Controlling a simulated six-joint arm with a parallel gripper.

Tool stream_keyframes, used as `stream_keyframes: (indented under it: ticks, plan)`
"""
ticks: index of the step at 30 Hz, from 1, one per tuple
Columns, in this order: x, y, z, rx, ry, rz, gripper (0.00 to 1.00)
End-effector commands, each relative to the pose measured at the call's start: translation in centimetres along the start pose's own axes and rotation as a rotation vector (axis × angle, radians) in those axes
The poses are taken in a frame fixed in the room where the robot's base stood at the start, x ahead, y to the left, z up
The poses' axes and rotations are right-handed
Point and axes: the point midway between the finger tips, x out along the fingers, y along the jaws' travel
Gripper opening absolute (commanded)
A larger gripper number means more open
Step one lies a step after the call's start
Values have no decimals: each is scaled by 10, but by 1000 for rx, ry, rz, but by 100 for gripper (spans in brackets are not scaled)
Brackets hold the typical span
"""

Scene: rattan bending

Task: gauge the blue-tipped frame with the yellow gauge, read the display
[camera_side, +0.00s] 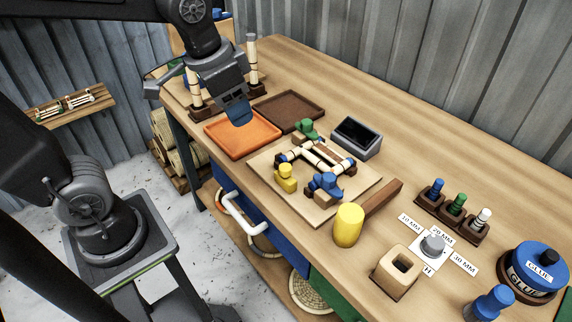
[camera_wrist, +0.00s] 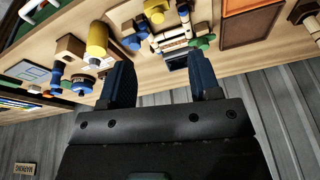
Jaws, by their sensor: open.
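My gripper (camera_side: 237,112) is open and empty, its blue fingers hanging above the orange tray in the side view. The wrist view shows both fingers (camera_wrist: 161,82) apart with nothing between them. A pale rattan frame (camera_side: 318,154) lies on the wooden board, with dark blue at its left end; blue, green and yellow blocks stand around it. The small yellow block (camera_side: 286,178) is at the board's front left; I cannot tell whether it is the gauge. The display (camera_side: 356,136) stands behind the board, its screen dark with no readable figures.
An orange tray (camera_side: 215,127) and a brown tray (camera_side: 316,106) lie at the left. A yellow-headed mallet (camera_side: 348,225), a hollow wooden block (camera_side: 396,270), a grey knob (camera_side: 433,244) with mm labels, colour-tipped pegs (camera_side: 457,205) and a glue pot (camera_side: 533,268) occupy the right. The back right bench is clear.

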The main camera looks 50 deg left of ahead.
Motion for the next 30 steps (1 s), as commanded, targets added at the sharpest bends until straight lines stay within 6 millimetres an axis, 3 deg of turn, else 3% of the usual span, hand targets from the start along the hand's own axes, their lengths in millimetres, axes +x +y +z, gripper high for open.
stream_keyframes:
  ticks: [1, 6, 12, 20, 30]
  plan:
    - [10, 0, -15, 40, -48, 11, 57]
    - [40, 2, -54, 166, -173, 46, 57]
    - [69, 5, -78, 254, -258, 77, 57]
    - [88, 6, -79, 275, -279, 86, 57]
    - [151, 9, -59, 274, -282, 86, 57]
